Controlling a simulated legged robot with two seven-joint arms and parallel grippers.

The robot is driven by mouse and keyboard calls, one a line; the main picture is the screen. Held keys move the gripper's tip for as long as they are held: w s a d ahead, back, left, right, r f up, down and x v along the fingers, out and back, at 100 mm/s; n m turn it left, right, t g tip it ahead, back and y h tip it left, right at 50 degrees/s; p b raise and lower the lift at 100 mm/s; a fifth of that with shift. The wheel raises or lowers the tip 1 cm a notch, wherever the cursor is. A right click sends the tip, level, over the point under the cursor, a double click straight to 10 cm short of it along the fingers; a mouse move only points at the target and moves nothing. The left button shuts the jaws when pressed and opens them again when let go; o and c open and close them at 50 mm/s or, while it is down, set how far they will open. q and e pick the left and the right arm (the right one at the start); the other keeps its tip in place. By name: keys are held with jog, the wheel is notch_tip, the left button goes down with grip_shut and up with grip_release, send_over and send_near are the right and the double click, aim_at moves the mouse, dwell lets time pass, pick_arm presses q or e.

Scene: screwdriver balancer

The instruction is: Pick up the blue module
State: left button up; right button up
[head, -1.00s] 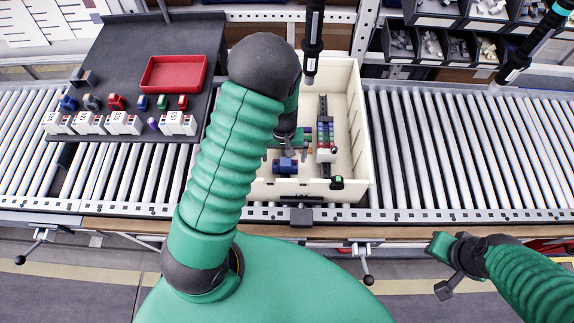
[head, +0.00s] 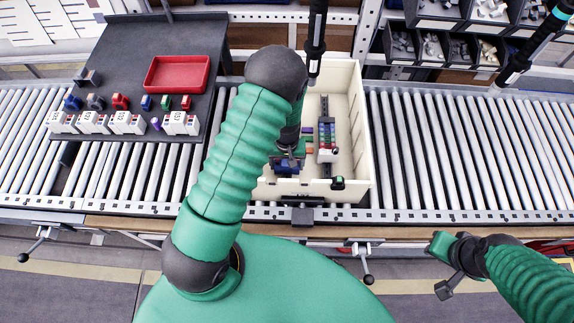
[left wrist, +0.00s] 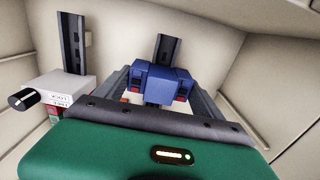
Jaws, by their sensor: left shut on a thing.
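The blue module (head: 287,168) is in the front left part of the cream bin, partly hidden by my gripper in the head view. In the left wrist view the blue module (left wrist: 160,82) sits between the two grey fingers, with red bits at its sides. My left gripper (head: 288,158) reaches down into the bin and is shut on the blue module. I cannot tell whether the module is clear of the bin floor. My right gripper (head: 447,268) is off to the right, in front of the conveyor, away from the module; its fingertips are unclear.
The cream bin (head: 355,135) has high walls around my left gripper. A dark rail with modules (head: 326,140) stands right of it, and a white module (left wrist: 62,92) shows in the wrist view. A dark board (head: 125,55) carries a red tray (head: 178,86). Rollers (head: 460,150) right of the bin are clear.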

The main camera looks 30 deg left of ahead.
pick_arm(q)
jog(key=c, duration=0.8)
jog(key=shift+r, duration=0.1)
notch_tip(320, 180, up, 10)
jog(key=shift+f, duration=0.1)
notch_tip(320, 180, up, 8)
jog(key=p, duration=0.7)
jog(key=shift+r, duration=0.2)
jog(key=shift+d+f, duration=0.1)
